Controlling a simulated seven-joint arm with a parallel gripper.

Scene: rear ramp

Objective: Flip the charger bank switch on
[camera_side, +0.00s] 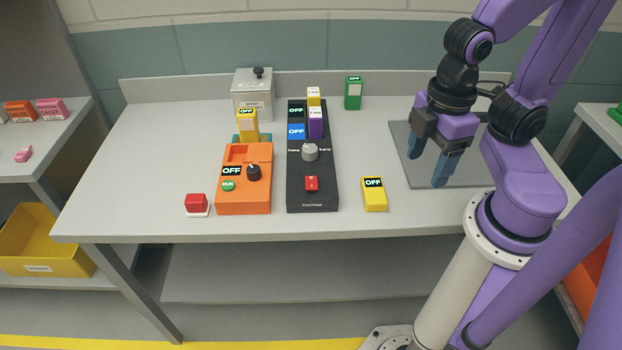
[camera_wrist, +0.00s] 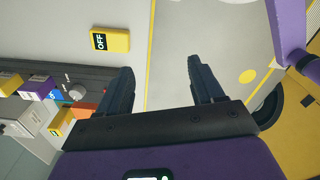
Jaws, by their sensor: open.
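A long black unit (camera_side: 298,171), which looks like the charger bank, lies on the bench. Blue, purple and yellow blocks sit at its far end, with "OFF" labels there. It has a grey knob (camera_side: 310,152) midway and a red switch or button (camera_side: 311,184) nearer the front; I cannot tell the red part's position. The unit also shows at the left of the wrist view (camera_wrist: 98,73), with its grey knob (camera_wrist: 77,92). My gripper (camera_side: 427,168) is open and empty above the grey mat, well right of the unit. Both fingers show in the wrist view (camera_wrist: 160,82).
An orange unit (camera_side: 259,192) with a black knob stands left of the black one. A yellow "OFF" block (camera_side: 375,198) lies between the black unit and the grey mat (camera_side: 474,170). A red button block (camera_side: 196,203), metal box (camera_side: 240,97) and green block (camera_side: 353,96) stand around.

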